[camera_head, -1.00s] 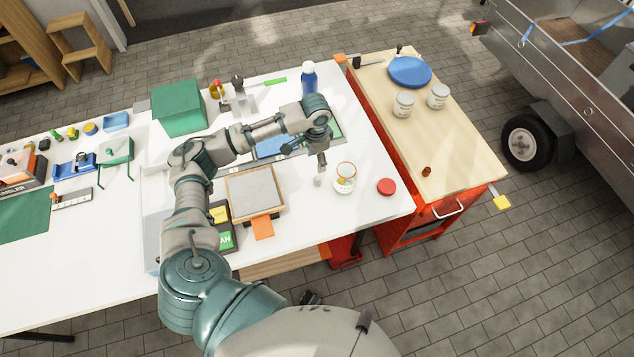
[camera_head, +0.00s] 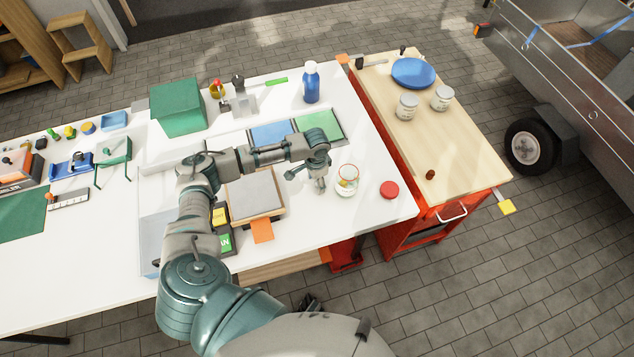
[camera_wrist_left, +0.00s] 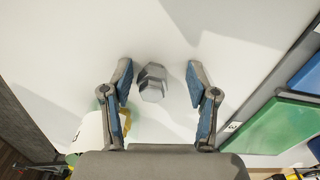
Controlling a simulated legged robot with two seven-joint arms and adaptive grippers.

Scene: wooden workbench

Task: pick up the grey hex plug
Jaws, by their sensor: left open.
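The grey hex plug (camera_wrist_left: 152,82) stands on the white tabletop in the left wrist view, between my left gripper's two spread fingers. My left gripper (camera_wrist_left: 158,70) is open; the plug appears nearer the left finger, and I see no clear contact. In the head view my left gripper (camera_head: 321,188) points down at the table, just left of a glass jar. The plug cannot be made out there, as the gripper covers that spot. My right gripper is not in view.
A wooden-framed tray (camera_head: 257,192) lies left. Blue (camera_head: 270,134) and green (camera_head: 319,124) panels lie behind. The table's front edge is near.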

